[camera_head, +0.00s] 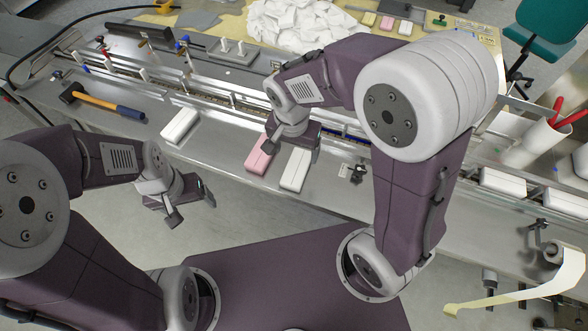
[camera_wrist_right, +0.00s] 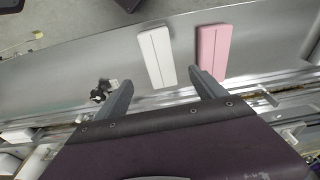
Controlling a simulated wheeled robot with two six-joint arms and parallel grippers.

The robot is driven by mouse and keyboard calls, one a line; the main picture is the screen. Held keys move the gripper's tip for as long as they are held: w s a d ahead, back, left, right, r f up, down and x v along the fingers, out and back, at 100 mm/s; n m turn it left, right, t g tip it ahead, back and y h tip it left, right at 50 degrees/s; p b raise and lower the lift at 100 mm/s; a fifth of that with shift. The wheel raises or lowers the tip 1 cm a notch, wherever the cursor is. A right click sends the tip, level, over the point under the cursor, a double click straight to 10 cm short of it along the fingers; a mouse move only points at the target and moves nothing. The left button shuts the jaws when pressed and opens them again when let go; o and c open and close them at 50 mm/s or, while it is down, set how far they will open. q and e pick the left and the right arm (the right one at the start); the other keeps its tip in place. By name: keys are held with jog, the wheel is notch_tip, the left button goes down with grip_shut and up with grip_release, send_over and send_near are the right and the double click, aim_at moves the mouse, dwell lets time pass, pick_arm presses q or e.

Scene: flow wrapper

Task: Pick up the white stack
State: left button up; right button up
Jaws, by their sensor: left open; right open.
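A white stack (camera_head: 294,172) lies on the metal table beside a pink stack (camera_head: 257,158). Both also show in the right wrist view, the white stack (camera_wrist_right: 156,56) left of the pink stack (camera_wrist_right: 213,50). My right gripper (camera_head: 292,140) is open over the far end of the white stack. In the right wrist view its fingertips (camera_wrist_right: 160,80) appear on either side of the white stack's near end, with nothing between them held. Another white stack (camera_head: 180,126) lies further left. My left gripper (camera_head: 190,207) is open and empty, off the table's front edge.
A hammer (camera_head: 103,103) lies at the left. A rail conveyor with posts runs behind the stacks. A small dark bracket (camera_head: 357,172) stands right of the white stack. A white pile (camera_head: 300,25) and a cup with red handles (camera_head: 540,138) are further off.

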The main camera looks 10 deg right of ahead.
aim_at(297, 166)
jog(key=f, duration=0.3)
jog(key=shift+w+f, duration=0.2)
jog(key=shift+w, duration=0.1)
jog(key=shift+w+a+f, duration=0.1)
jog(key=shift+w+f, duration=0.05)
jog(key=shift+f, duration=0.1)
jog(key=f, duration=0.3)
jog(key=d+f, duration=0.1)
jog(key=f, duration=0.1)
jog(key=shift+b, duration=0.4)
jog(key=shift+w+a+f, duration=0.1)
jog(key=shift+w, duration=0.05)
jog(key=c, duration=1.4)
jog(key=shift+r, duration=0.5)
jog(key=r, duration=0.2)
jog(key=d+r, duration=0.1)
jog(key=r, duration=0.1)
jog(key=shift+p, duration=0.3)
jog(key=s+d+r, duration=0.1)
jog(key=d+r, duration=0.5)
jog(key=d, duration=0.4)
jog(key=shift+s+d+p, duration=0.3)
jog(key=shift+p, duration=0.05)
